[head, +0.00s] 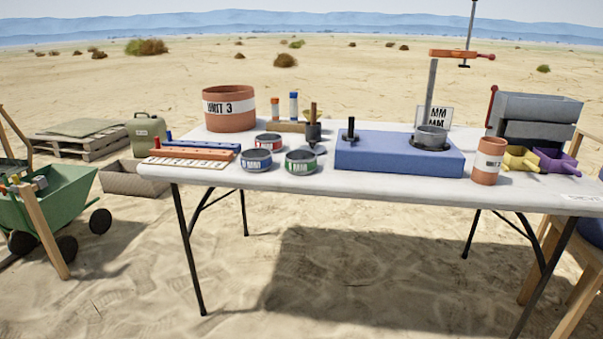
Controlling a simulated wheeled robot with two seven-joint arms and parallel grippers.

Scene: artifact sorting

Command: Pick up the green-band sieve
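The green-band sieve (301,161) is a small round grey sieve with a green labelled band. It stands upright near the front edge of the white table (310,187), left of the blue block. A blue-band sieve (257,160) stands just to its left, with a small gap between them. A red-band sieve (268,142) stands behind these two. Neither of my grippers shows in the head view.
A blue block (400,157) with a grey sieve (431,136) on top stands right of centre. A terracotta pot (229,109) stands at back left and a terracotta cup (487,161) at right. A dark cup (313,131) stands behind the green-band sieve. The front table edge is clear.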

